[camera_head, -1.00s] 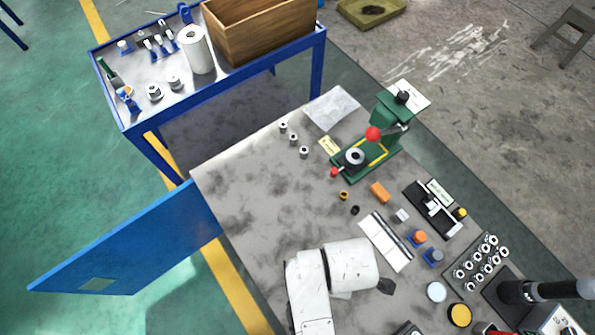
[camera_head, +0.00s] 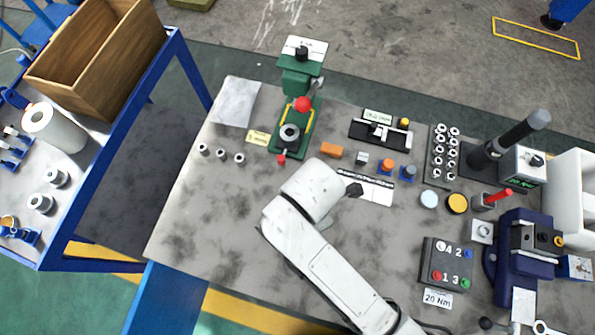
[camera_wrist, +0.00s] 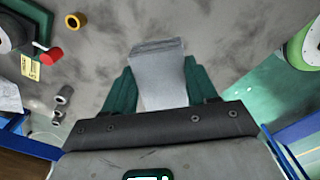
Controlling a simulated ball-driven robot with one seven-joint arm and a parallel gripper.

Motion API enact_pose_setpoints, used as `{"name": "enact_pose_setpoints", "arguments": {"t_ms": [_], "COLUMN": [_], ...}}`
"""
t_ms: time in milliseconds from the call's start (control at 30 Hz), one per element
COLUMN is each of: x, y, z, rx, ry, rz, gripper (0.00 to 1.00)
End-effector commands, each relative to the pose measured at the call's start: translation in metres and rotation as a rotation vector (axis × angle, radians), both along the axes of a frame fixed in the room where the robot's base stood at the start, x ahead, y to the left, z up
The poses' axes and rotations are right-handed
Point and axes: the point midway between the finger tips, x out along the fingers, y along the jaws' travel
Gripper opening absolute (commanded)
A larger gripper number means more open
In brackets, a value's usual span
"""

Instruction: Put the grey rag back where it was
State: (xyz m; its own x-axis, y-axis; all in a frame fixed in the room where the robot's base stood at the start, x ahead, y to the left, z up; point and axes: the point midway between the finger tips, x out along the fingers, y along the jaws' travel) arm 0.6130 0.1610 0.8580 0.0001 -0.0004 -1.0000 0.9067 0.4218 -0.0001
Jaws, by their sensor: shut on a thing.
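In the wrist view, the grey rag (camera_wrist: 160,76) is a pale grey folded cloth between the two green fingers of my gripper (camera_wrist: 161,88). My gripper is shut on it, and its far end sticks out past the fingertips over the stained grey worktop. In the head view my white arm reaches over the workbench (camera_head: 215,215); my fingers and the held rag are hidden there. A pale grey flat sheet (camera_head: 236,102) lies at the bench's back left corner; I cannot tell whether it is cloth or paper.
A green press (camera_head: 295,110) with a red knob stands at the back. Three small metal bushings (camera_head: 221,155) lie left of it. A black handle tool (camera_head: 510,138), a button box (camera_head: 447,263) and a blue vise (camera_head: 525,250) crowd the right. A blue trolley (camera_head: 105,265) stands left. The bench's left front is bare.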

Motion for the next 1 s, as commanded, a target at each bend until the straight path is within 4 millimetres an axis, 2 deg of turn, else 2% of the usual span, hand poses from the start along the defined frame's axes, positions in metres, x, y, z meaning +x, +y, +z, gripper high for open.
{"name": "enact_pose_setpoints", "arguments": {"t_ms": [67,200,367,567,800,1000], "x": [0.018,0.036,0.051,0.059,0.061,0.061], "y": [0.007,0.011,0.015,0.018,0.017,0.018], "z": [-0.007,-0.035,-0.053,-0.064,-0.093,-0.097], "rx": [0.001,0.0,0.0,0.001,-0.001,0.0], "ry": [0.002,0.003,0.001,0.0,0.002,-0.001], "rz": [-0.001,0.0,0.0,0.001,0.001,0.001], "gripper": [0.24,0.24,0.24,0.24,0.24,0.24]}}
